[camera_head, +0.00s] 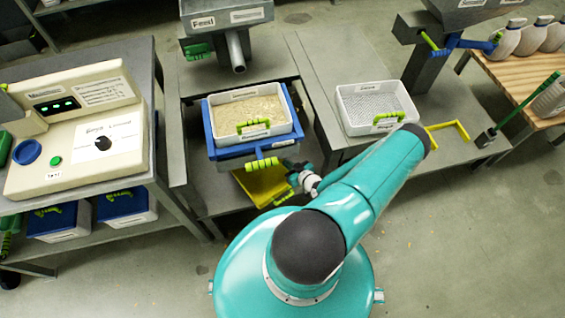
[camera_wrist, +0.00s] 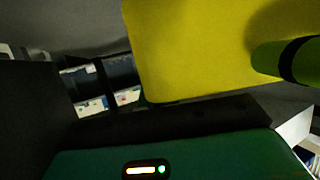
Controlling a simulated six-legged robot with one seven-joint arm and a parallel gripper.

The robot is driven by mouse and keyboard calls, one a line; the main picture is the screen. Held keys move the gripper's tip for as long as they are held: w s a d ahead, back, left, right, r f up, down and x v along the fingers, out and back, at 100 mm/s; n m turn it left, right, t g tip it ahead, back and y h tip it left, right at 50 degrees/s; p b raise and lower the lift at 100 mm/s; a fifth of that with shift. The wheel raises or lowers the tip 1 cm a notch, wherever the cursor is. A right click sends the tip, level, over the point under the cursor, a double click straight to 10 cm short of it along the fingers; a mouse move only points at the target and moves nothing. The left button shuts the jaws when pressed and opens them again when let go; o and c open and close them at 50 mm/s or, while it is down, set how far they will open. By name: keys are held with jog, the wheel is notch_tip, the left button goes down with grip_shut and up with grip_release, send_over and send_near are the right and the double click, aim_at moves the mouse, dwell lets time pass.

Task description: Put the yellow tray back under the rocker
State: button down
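The yellow tray (camera_head: 262,186) is low at the front of the blue rocker (camera_head: 240,151), its far part hidden beneath it. Its green handle (camera_head: 284,197) is at the front right. My gripper (camera_head: 299,178) is at the tray's right side, close to the handle; contact cannot be told. In the wrist view the yellow tray (camera_wrist: 195,50) fills the upper middle, with a green bar with a black band (camera_wrist: 285,60) at the right. My gripper's fingertips are not clear in either view, so its opening cannot be told.
A white tray of grain-like material (camera_head: 247,109) sits on the rocker. A feed hopper (camera_head: 226,17) with a spout stands behind. A white tray of grey material (camera_head: 375,107) is on the right bench. A control panel (camera_head: 77,130) stands left. The front floor is open.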

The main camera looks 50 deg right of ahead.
jog(key=shift+w+d, duration=0.25)
jog(key=shift+w, duration=0.8)
jog(key=shift+x, duration=0.85)
jog(key=shift+f, duration=1.45)
jog(key=c, duration=1.6)
grip_release()
jog(key=shift+c, duration=0.2)
jog(key=shift+s, duration=0.1)
jog(key=v, duration=1.2)
